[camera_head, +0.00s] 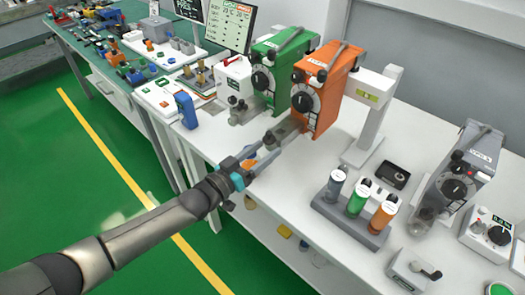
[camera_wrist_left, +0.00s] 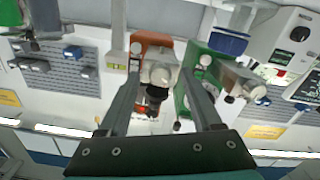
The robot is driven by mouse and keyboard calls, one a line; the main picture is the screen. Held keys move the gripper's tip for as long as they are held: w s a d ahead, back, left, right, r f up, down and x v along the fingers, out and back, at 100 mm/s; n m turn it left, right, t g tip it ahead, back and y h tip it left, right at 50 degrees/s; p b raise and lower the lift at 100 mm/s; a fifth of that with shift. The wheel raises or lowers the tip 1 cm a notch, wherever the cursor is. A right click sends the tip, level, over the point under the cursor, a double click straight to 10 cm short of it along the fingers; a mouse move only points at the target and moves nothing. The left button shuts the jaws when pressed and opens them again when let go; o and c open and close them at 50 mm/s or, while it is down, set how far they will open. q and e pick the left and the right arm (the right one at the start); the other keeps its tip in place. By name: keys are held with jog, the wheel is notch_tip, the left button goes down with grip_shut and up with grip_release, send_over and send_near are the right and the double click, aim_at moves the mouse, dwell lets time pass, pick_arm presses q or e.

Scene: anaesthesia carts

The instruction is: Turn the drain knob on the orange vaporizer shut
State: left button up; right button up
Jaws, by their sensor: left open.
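The orange vaporizer (camera_head: 325,88) stands on the white bench in the head view, with a black dial on its front. A grey block (camera_head: 286,129) juts from its lower front. My left gripper (camera_head: 264,153) is open in front of this block. In the left wrist view, the orange vaporizer (camera_wrist_left: 150,42) is upside down. The grey block (camera_wrist_left: 160,72) and a dark knob with a reddish part (camera_wrist_left: 154,100) show between my two spread fingers. I cannot tell whether a finger touches the knob, nor how far it is turned. My right gripper is not in view.
A green vaporizer (camera_head: 272,66) stands close on the left of the orange one. A rack with three bottles (camera_head: 346,214) and a grey vaporizer (camera_head: 460,170) stand to the right. A blue handheld device (camera_head: 186,110) is left.

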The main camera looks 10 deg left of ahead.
pick_arm(q)
grip_shut()
dwell(0.3)
dwell(0.4)
jog(key=m, duration=0.3)
jog(key=shift+m+p, duration=0.3)
jog(key=shift+p, duration=0.05)
jog(key=shift+m, duration=1.4)
grip_release()
